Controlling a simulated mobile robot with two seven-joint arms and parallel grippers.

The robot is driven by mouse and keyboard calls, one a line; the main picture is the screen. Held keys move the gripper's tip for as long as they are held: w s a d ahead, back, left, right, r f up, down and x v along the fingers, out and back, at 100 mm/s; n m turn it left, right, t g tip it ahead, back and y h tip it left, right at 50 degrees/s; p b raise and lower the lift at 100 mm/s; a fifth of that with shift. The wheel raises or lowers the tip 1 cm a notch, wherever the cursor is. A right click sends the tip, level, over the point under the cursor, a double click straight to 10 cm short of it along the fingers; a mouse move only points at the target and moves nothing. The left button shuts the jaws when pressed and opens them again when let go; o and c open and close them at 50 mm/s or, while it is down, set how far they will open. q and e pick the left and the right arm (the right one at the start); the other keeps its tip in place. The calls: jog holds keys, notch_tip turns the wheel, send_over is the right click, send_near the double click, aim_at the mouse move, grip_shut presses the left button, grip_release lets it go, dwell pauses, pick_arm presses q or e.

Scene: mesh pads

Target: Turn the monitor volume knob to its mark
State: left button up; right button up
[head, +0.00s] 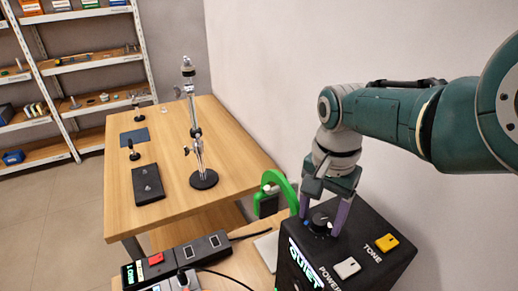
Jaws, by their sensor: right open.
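The monitor is a black box (375,250) at the lower right, with a lit "QUIET" label on its front side. The volume knob is a dark round knob (320,222) on its top face, partly hidden by my gripper. A small blue spot shows at the knob's left side; I cannot tell whether it is the mark. My right gripper (322,220) points down over the box. It is open, with one purple-grey finger on each side of the knob. I cannot tell whether the fingers touch it. My left gripper is not in view.
A green ring-shaped thing (288,188) stands close behind the box. A black power strip (185,262) lies left of it. A wooden table (225,150) holds a metal stand (203,178).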

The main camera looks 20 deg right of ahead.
aim_at(319, 219)
notch_tip(319, 219, up, 8)
jog(key=p, duration=0.5)
jog(key=shift+r+p, duration=0.15)
jog(key=shift+p, duration=0.2)
jog(key=shift+r, duration=0.8)
